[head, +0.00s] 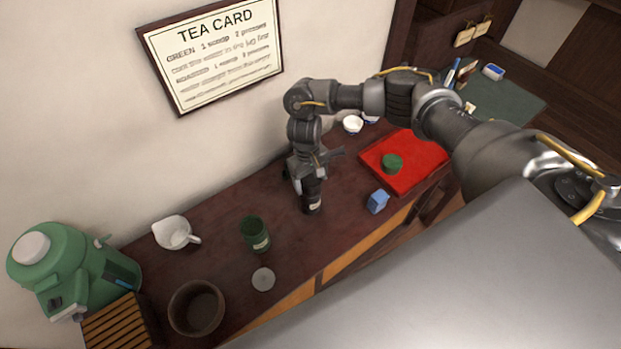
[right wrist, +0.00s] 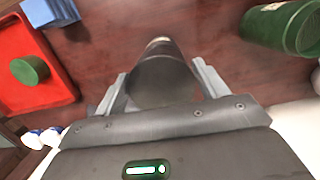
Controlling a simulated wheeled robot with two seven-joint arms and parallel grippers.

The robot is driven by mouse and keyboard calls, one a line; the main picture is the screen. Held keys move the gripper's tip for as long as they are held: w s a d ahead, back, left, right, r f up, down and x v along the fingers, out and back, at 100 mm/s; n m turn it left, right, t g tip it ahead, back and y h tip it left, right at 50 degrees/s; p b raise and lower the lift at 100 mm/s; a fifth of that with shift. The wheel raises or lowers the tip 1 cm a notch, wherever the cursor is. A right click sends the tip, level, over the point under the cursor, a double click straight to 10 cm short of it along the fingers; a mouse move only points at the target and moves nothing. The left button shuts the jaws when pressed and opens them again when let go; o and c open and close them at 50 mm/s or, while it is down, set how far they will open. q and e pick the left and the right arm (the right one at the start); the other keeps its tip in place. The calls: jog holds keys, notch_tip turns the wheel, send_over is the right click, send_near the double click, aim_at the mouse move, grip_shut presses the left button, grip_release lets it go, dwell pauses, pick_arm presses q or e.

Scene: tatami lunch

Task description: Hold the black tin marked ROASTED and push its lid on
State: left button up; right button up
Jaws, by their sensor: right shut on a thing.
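The black tin (head: 313,201) stands on the dark wooden counter, with a pale label low on its side. My right gripper (head: 309,180) comes down over it from above and is shut on it. In the right wrist view, the black tin (right wrist: 165,78) sits between the two fingers of the right gripper (right wrist: 160,88). The gripper hides the tin's top in the head view, so I cannot tell whether a lid is on it. I cannot read the label. My left gripper is not in view.
An open green tin (head: 255,236), a grey disc (head: 263,279), a brown bowl (head: 197,308) and a white jug (head: 172,233) are left of the black tin. A blue block (head: 377,201) and a red tray (head: 425,170) with a green lid (head: 392,163) are right.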

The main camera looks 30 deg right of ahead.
jog(key=shift+f, duration=0.7)
dwell(1.0)
jog(key=o, duration=1)
jog(key=shift+o, duration=0.2)
jog(key=shift+r, duration=0.1)
notch_tip(320, 180, up, 5)
jog(key=p, duration=0.6)
jog(key=shift+r, duration=0.15)
jog(key=shift+r+p, duration=0.3)
jog(key=shift+r, duration=1)
jog(key=shift+c, duration=0.3)
